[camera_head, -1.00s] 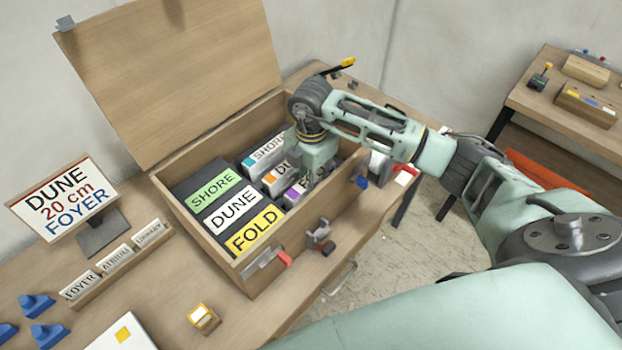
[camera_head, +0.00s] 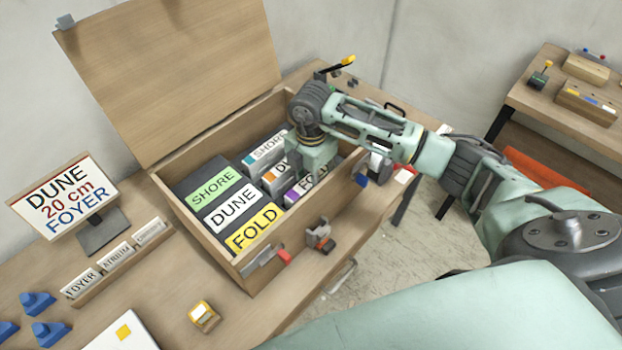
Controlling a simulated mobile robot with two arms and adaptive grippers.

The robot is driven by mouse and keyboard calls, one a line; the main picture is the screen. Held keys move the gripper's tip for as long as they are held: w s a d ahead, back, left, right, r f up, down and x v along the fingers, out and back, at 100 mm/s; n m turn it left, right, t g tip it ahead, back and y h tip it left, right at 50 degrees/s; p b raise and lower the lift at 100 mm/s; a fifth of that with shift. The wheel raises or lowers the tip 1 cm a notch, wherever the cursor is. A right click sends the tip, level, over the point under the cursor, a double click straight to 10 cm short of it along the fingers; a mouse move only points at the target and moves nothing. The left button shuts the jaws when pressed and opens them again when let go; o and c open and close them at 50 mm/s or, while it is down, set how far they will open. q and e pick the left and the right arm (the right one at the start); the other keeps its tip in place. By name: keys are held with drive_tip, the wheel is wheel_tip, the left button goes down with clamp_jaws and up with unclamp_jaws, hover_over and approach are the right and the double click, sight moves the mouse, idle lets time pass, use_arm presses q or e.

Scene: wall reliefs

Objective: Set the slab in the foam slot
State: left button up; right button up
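A wooden case (camera_head: 222,255) stands open on the table with its lid raised. Its left part holds dark grey surfaces with large labels: green SHORE (camera_head: 213,187), white DUNE (camera_head: 236,204) and yellow FOLD (camera_head: 254,228). Its right part holds items with smaller labels: teal SHORE (camera_head: 264,150), an orange-marked DUNE (camera_head: 274,175) and a purple-marked one (camera_head: 305,186), partly hidden. My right gripper (camera_head: 315,162) reaches down into this right part, beside the purple-marked label. Its fingertips are hidden, so its grip cannot be told. I cannot make out an empty foam slot. My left gripper is not in view.
A sign (camera_head: 70,198) reading DUNE, 20 cm, FOYER stands left of the case. A card rack (camera_head: 118,262), blue pieces (camera_head: 48,333) and a yellow-and-white block (camera_head: 204,316) lie in front. A second table (camera_head: 540,105) stands at the right.

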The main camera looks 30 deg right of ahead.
drive_tip(key=shift+w+r, duration=0.1)
drive_tip(key=shift+r, duration=0.35)
wheel_tip(320, 180, up, 11)
drive_tip(key=b, duration=0.2)
drive_tip(key=shift+r, duration=0.2)
drive_tip(key=shift+f, duration=0.1)
